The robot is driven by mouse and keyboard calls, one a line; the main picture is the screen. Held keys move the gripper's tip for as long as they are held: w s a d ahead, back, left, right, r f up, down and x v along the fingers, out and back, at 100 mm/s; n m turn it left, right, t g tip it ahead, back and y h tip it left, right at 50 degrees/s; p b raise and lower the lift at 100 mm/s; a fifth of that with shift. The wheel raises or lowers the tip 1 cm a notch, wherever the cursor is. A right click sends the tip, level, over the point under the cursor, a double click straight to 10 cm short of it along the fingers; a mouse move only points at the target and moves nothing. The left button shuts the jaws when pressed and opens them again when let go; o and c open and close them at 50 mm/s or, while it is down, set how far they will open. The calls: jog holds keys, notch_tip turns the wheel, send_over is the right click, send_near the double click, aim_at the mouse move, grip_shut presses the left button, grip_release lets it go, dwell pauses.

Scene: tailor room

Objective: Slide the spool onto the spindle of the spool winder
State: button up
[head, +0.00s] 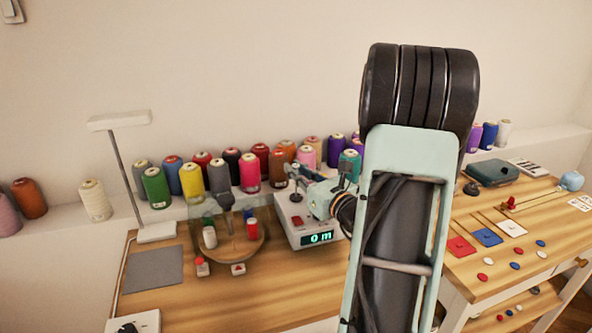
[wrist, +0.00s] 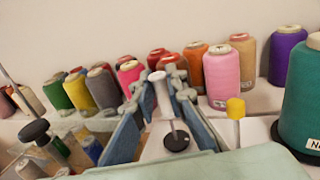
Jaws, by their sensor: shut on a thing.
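A small white spool (wrist: 158,77) shows between my fingertips in the wrist view, its pale flange facing up. My gripper (head: 297,174) is shut on it; in the wrist view its two blue-grey fingers (wrist: 158,92) stand on either side. The spool winder (head: 316,235) is a white box with a red button and a display reading "0 m". Its thin grey spindle (wrist: 172,126) rises from a black round base (wrist: 177,141), just below the spool in the wrist view. I cannot tell whether the spool touches the spindle.
Several coloured thread cones (head: 249,172) line the ledge behind. A yellow-capped post (wrist: 236,108) stands right of the spindle. A lamp (head: 120,160) and grey mat (head: 153,268) are farther left.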

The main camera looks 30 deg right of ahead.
jog(key=shift+f+b, duration=1.05)
jog(key=shift+f, duration=0.1)
jog(key=shift+f+b, duration=0.8)
jog(key=shift+f, duration=0.05)
jog(key=o, duration=0.8)
jog(key=shift+r, duration=0.1)
